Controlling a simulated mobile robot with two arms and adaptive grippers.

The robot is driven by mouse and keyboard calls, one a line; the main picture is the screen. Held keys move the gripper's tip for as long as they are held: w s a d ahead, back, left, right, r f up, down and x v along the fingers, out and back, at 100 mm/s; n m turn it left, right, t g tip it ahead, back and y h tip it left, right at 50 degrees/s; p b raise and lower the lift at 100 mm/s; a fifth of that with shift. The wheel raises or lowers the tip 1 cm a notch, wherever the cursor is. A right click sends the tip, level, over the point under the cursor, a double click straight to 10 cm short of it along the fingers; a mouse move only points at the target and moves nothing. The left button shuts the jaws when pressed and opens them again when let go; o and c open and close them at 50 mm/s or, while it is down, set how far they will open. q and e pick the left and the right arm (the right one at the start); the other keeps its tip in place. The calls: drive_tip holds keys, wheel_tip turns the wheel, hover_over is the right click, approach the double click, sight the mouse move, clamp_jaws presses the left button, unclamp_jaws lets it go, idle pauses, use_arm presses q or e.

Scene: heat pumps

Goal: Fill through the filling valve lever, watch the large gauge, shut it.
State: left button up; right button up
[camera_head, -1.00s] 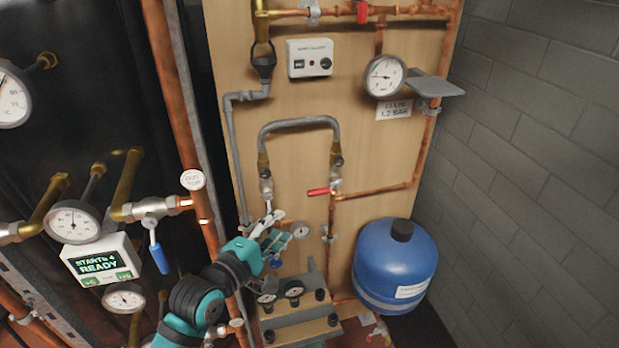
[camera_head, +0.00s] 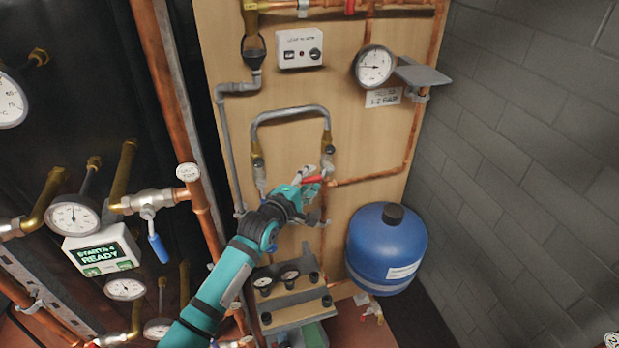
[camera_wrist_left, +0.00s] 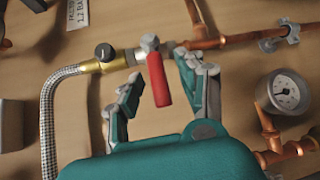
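The red filling valve lever (camera_head: 314,180) sticks out to the left of its valve below the right end of the braided hose (camera_head: 290,111). In the left wrist view the red lever (camera_wrist_left: 159,80) lies between the two fingers of my left gripper (camera_wrist_left: 159,68), with a gap on each side. The gripper is open. In the head view my left gripper (camera_head: 308,178) is at the lever and partly covers it. The large gauge (camera_head: 374,66) is in plain view above right, with a 1.2 BAR label (camera_head: 383,97) below it; its exact reading is too small to tell. My right gripper is not in view.
A blue tank (camera_head: 386,250) stands to the right of the arm. A grey shelf plate (camera_head: 424,75) juts out beside the large gauge. Copper pipes, a blue lever (camera_head: 158,248) and a READY display (camera_head: 104,251) are at the left. A small gauge (camera_wrist_left: 287,92) is near the gripper.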

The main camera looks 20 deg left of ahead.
use_arm(q)
drive_tip(key=shift+w, duration=0.2)
clamp_jaws()
idle(0.4)
